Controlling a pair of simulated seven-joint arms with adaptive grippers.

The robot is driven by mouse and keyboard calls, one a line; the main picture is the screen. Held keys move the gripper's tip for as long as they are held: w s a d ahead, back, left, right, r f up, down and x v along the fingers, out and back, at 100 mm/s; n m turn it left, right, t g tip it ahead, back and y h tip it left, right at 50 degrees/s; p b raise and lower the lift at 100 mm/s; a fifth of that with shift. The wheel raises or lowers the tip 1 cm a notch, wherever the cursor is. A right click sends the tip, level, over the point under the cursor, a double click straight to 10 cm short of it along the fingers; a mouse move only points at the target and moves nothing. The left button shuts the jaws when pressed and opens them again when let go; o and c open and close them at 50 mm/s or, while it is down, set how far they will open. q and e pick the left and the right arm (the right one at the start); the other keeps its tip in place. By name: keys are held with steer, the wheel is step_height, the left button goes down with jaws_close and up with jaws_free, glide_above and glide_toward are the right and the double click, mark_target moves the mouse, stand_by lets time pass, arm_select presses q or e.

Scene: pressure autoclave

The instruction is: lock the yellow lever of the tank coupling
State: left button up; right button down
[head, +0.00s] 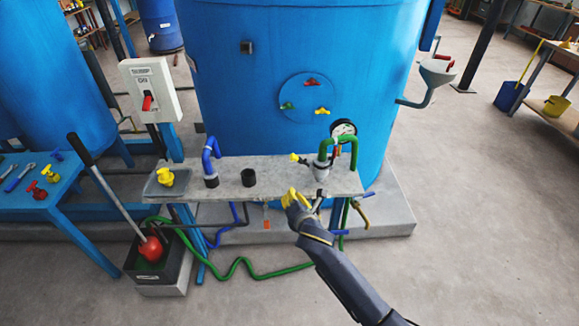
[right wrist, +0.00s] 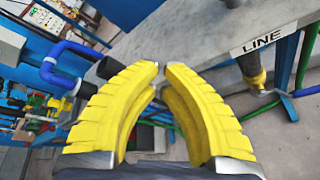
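In the head view, a small yellow lever (head: 295,158) sticks out to the left of the coupling (head: 321,168) on the grey bench. A green hose (head: 351,148) arches over beside this coupling. My right gripper (head: 291,194) is at the bench's front edge, in front of and below the yellow lever, and apart from it. In the right wrist view my gripper's yellow fingers (right wrist: 162,70) curve together with their tips almost meeting and nothing visible between them. The yellow lever cannot be made out in the wrist view. My left gripper is not in view.
The grey bench (head: 277,185) also carries a blue pipe (head: 210,162), a black socket (head: 248,177) and a tray with a yellow fitting (head: 166,177). A blue tank (head: 245,95) stands behind. A LINE label (right wrist: 264,42) is on the bench edge.

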mark_target(299, 158)
steer(key=shift+n+t, duration=0.3)
steer(key=shift+n, duration=0.4)
steer(key=r, duration=0.2)
steer(key=a+r, duration=0.1)
steer(key=r, duration=0.1)
steer(key=shift+w+r, duration=0.1)
steer(key=shift+w, duration=0.1)
steer(key=shift+w, duration=0.1)
steer(key=x, duration=1)
steer(key=shift+a+r, duration=0.1)
steer(key=shift+a, duration=0.05)
steer(key=shift+d+r, duration=1.35)
steer(key=shift+r, duration=0.15)
steer(key=shift+d+r, duration=0.15)
